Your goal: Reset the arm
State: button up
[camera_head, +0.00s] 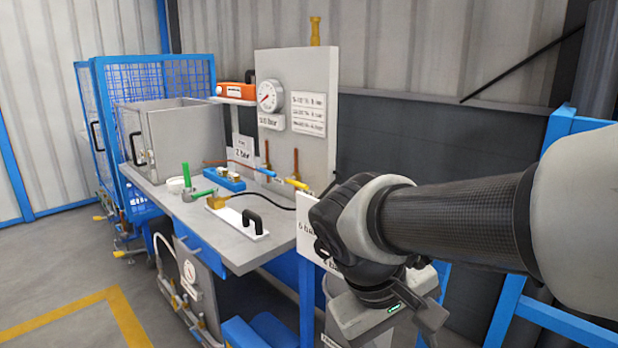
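My gripper (392,318) is at the lower right, at the end of my grey and black arm, which reaches in from the right edge. It hangs in front of and to the right of the workbench (225,240). The wrist hides part of a white sign behind it.
A metal box (180,140), a blue block (224,180), green-handled parts (187,178) and a white plate with a black handle (237,218) sit on the bench. A gauge panel (312,80) stands behind. Blue frames (560,125) flank my arm. Floor at left is clear.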

jog(key=s+r+m+t+y+p, duration=0.1)
jog(key=r+m+t+y+p, duration=0.1)
jog(key=r+p, duration=1)
jog(key=s+r+m+t+y+p, duration=0.1)
jog(key=s+r+t+y+p, duration=0.1)
jog(key=r+p, duration=1)
notch_tip(320, 180, up, 4)
jog(key=shift+s+d+r+m+p, duration=0.15)
jog(key=shift+s+d+m+p, duration=0.1)
jog(key=shift+m+p, duration=0.15)
jog(key=shift+c, duration=0.3)
